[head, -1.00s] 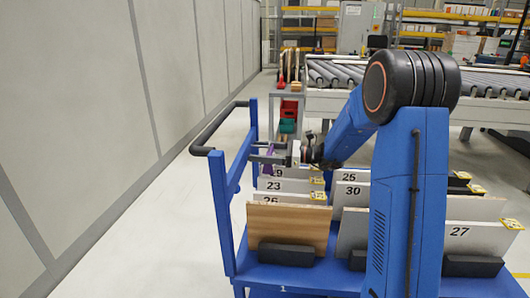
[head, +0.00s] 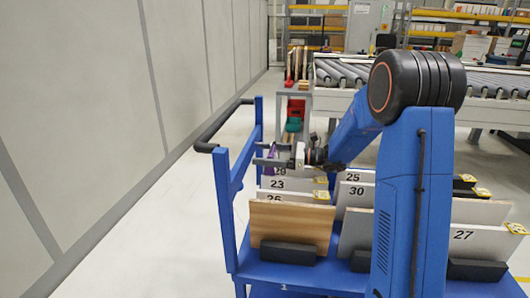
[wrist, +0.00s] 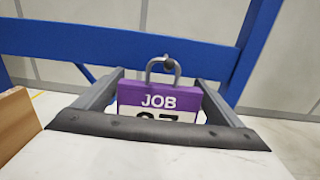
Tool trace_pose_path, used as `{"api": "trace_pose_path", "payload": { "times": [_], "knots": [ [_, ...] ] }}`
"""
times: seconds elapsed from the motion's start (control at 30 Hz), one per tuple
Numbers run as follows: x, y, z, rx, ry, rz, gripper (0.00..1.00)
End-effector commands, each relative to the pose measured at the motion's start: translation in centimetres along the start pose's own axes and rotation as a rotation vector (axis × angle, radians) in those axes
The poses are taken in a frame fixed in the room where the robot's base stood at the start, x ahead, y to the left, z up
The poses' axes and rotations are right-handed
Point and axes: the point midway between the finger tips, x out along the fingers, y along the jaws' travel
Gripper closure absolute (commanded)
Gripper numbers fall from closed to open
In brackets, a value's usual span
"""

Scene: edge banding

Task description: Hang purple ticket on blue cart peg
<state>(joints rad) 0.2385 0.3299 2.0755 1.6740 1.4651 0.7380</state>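The purple ticket (wrist: 160,98) is a card with a purple top band reading JOB, a white lower part and a grey loop on top. Its number is partly hidden by the gripper's dark edge. My gripper (wrist: 160,85) has one finger along each side edge of the ticket and appears shut on it, holding it upright. The dark cart peg (wrist: 168,60) sticks out of the blue cart's bar (wrist: 215,62). The top of the loop overlaps the peg; I cannot tell whether it is around it. In the head view the ticket (head: 270,160) is small beside the blue cart's frame (head: 224,205).
The cart carries several numbered panels, a wooden board (head: 290,225) and dark blocks (head: 288,253). A black handle (head: 220,125) tops the frame. A grey wall (head: 80,110) is at left, with free floor between. A roller conveyor (head: 340,72) stands behind.

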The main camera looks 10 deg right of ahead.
Motion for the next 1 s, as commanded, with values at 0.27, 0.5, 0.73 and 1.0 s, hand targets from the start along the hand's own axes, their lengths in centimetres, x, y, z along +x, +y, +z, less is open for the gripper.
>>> {"api": "trace_pose_path", "payload": {
  "times": [0.27,0.5,0.73,1.0],
  "knots": [
    [0.0,-0.2,0.4,-0.005,-0.005,-0.004,0.01],
    [-0.6,-0.3,0.5,-0.006,-0.006,-0.006,0.01],
    [-3.9,-0.3,0.5,-0.006,-0.006,-0.008,0.01],
    [-9.0,-0.3,0.4,-0.005,-0.006,-0.008,0.01]
  ]
}}
